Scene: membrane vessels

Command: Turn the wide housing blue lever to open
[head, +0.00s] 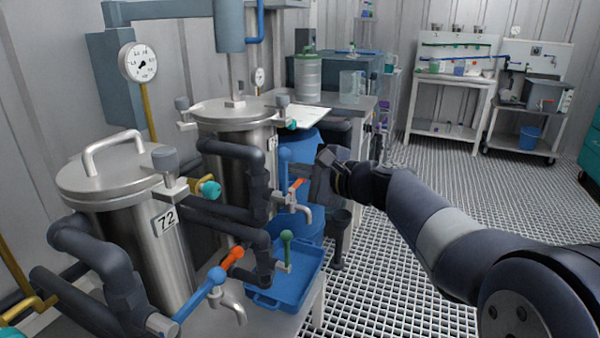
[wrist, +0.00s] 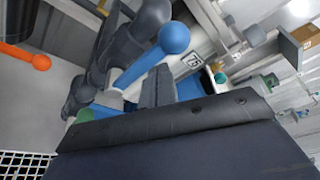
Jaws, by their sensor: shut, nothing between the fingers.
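Two steel housings with handled lids stand at left in the head view: a front one (head: 172,250) tagged 72 and a rear one (head: 230,165). I cannot tell for sure which is the wide one. The rear one has a blue lever (head: 284,168) with a ball end, standing roughly upright. The front one's blue lever (head: 200,297) slants up to the right. My gripper (head: 318,180) is just right of the rear blue lever, its fingertips hard to make out. In the wrist view its shut, empty fingers (wrist: 158,88) are close beside a blue lever (wrist: 155,54); contact is unclear.
Orange levers (head: 232,257) and a green lever (head: 287,250) sit near the blue ones, among dark pipes and steel spouts. A blue tray (head: 290,285) lies below. A bench with a jug (head: 350,85) stands behind.

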